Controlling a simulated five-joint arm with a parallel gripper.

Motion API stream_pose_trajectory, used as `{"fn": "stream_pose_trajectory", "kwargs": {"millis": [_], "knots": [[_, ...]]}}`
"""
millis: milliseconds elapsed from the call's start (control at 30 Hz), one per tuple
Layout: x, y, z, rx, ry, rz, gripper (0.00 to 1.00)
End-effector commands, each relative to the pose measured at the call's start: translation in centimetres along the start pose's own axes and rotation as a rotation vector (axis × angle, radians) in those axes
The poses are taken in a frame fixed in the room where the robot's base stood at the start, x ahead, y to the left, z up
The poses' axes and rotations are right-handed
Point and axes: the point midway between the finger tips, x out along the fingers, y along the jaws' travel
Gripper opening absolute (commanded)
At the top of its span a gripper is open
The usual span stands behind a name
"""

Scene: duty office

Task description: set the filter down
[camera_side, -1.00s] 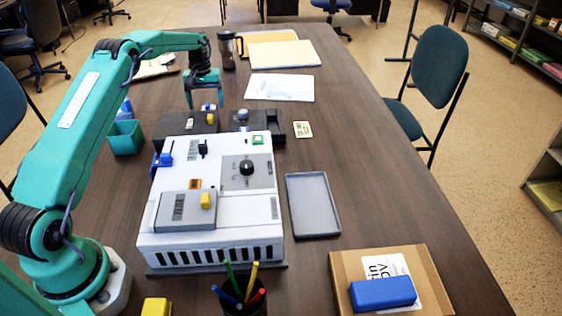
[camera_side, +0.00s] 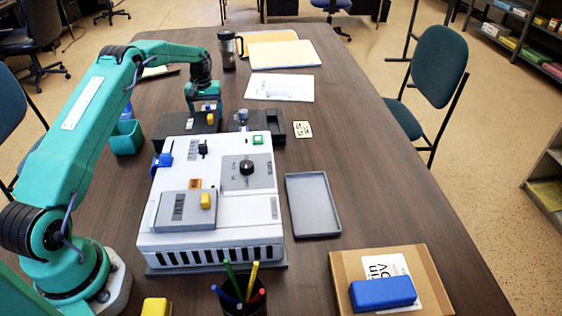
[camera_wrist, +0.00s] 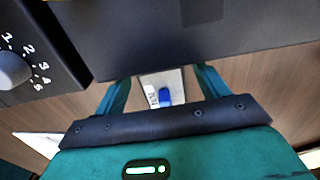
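The filter seems to be a small pale grey block (camera_wrist: 149,88) with a printed label and a blue tab. It shows between my fingers in the wrist view, its far part hidden by a dark housing. In the side view only a bit of its blue tab (camera_side: 207,106) shows, behind the dark unit. My gripper (camera_wrist: 160,75) is low behind that unit, one finger on each side of the block. Narrow gaps show between fingers and block, so it looks open. The fingertips are hidden by the housing, and what bears the block is hidden too.
The dark unit (camera_side: 175,123) with a yellow tab and a dial is close to my fingers. The white machine (camera_side: 220,231) stands in front. An empty grey tray (camera_side: 313,232) lies to its right, beside free table. A cup (camera_side: 228,52) stands behind.

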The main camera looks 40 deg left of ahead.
Motion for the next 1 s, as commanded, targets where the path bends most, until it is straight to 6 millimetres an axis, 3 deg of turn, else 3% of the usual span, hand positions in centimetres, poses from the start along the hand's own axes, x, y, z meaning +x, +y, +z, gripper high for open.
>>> {"fn": "stream_pose_trajectory", "kwargs": {"millis": [33, 200, 267, 667, 1000], "knots": [[0.0, 0.0, 0.0, 0.000, 0.000, 0.000, 0.62], [0.0, 0.0, 0.0, 0.000, 0.000, 0.000, 0.32], [0.0, 0.0, 0.0, 0.000, 0.001, 0.000, 0.28], [-1.0, 0.0, -0.1, 0.000, 0.003, 0.001, 0.28], [-5.6, 0.0, -0.1, 0.000, 0.003, 0.001, 0.28]]}}
